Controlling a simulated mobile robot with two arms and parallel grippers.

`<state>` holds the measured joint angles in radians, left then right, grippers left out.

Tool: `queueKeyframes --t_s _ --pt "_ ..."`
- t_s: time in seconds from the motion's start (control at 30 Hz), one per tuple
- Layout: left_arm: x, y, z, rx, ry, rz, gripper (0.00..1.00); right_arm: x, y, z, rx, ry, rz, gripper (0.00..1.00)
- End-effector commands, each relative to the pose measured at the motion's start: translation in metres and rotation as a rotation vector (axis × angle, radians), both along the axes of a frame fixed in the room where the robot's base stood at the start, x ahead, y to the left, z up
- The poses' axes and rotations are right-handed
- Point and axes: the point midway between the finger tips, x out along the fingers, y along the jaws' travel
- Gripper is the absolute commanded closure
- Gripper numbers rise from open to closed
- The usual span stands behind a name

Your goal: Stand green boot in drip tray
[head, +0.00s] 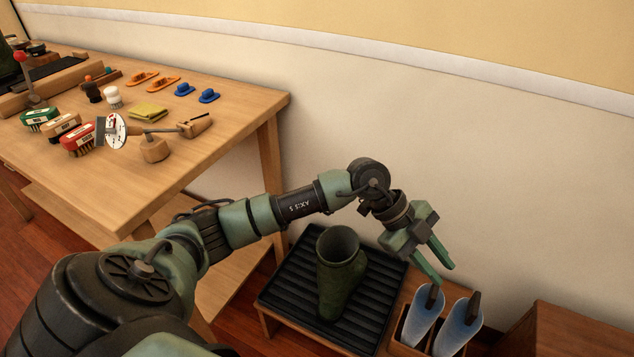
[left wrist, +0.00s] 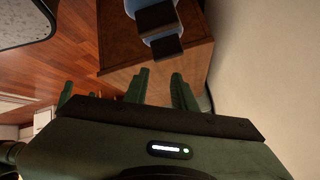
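The green boot (head: 340,275) stands upright on the black ribbed drip tray (head: 290,285), with its round opening facing up. The tray rests on a low wooden stand by the wall. My left gripper (head: 438,273) is to the right of the boot and apart from it, fingers pointing down and right. Its two green fingers are spread with nothing between them; they also show in the left wrist view (left wrist: 159,90). My left arm passes behind and above the boot's far side. The boot is not visible in the left wrist view. My right gripper is not in view.
Blue items with dark handles (head: 460,325) stand in a wooden holder close below my left gripper. A brown wooden box (head: 575,335) is at the lower right. A workbench (head: 215,130) with brushes, sponges and tools is at the left. The wall runs close behind.

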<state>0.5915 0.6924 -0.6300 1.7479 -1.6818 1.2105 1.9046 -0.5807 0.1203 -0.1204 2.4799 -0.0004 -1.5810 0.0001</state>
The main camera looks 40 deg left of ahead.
Motion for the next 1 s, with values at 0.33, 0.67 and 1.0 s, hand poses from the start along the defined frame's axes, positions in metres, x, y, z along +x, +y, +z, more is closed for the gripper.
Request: queueKeyframes --t_s 0.33,0.67,1.0 --pt "0.008 -0.058 0.164 -0.946 -0.486 0.45 0.74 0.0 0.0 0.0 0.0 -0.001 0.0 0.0" --pt "-0.004 0.103 0.047 -0.69 -0.297 1.49 0.74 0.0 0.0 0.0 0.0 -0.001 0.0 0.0" --pt "-0.189 0.118 -0.11 0.05 0.383 1.657 0.74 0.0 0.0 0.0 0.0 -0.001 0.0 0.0"
